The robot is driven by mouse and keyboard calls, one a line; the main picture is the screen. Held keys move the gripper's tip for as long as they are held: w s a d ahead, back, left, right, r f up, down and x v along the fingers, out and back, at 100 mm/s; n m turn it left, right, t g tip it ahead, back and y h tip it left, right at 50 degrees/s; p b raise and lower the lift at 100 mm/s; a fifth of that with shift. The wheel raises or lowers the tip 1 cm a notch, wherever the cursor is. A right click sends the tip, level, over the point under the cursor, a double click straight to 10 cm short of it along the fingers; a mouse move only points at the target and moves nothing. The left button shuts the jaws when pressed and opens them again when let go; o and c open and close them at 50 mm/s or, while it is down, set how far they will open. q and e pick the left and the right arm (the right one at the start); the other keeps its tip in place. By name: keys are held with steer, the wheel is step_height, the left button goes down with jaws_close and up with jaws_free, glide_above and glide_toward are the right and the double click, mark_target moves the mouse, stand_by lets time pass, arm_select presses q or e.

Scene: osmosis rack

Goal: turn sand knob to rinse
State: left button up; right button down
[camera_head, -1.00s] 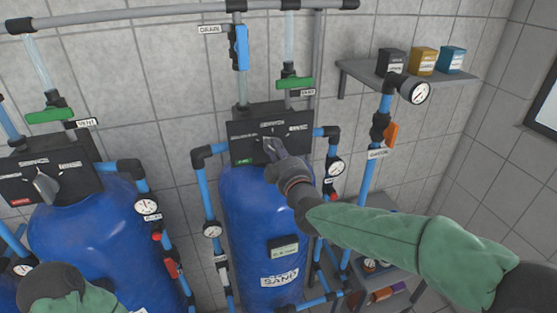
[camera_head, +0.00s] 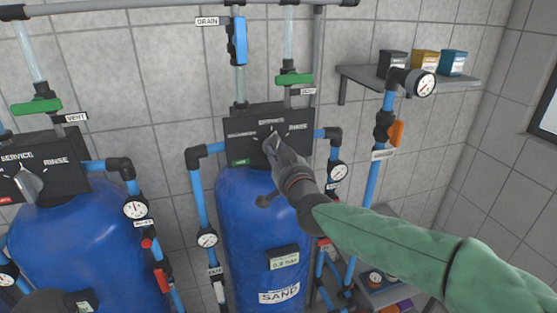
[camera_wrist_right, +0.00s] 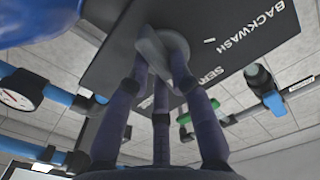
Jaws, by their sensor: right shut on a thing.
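The sand tank (camera_head: 235,215) is a blue vessel with a white SAND label in the middle of the head view. Its black panel (camera_head: 297,145) reads SERVICE at the top and RINSE at the right, with a small green label at lower left. My right gripper (camera_head: 272,146) reaches the panel's centre and is shut on the grey sand knob, hiding most of it.
Another blue tank (camera_head: 80,245) with a similar knob (camera_head: 28,184) stands at left. Blue pipes and gauges (camera_head: 337,172) flank the sand tank. A drain valve (camera_head: 239,40) and green valve (camera_head: 294,79) are above. A shelf (camera_head: 410,84) with small boxes is at right.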

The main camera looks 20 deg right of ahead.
steer(key=shift+a+f+m+b, duration=0.1)
steer(key=shift+m+b, duration=1)
steer(key=shift+m, duration=1.1)
steer(key=shift+a+f+m+b, duration=0.1)
steer(key=shift+m+b, duration=0.95)
steer(key=shift+m, duration=1.15)
steer(key=shift+d, duration=0.1)
steer(key=c, duration=1.1)
jaws_free()
steer(key=shift+s, duration=0.1)
steer(key=s, duration=1.1)
steer(key=shift+s+d, duration=0.2)
steer(key=shift+s, duration=0.2)
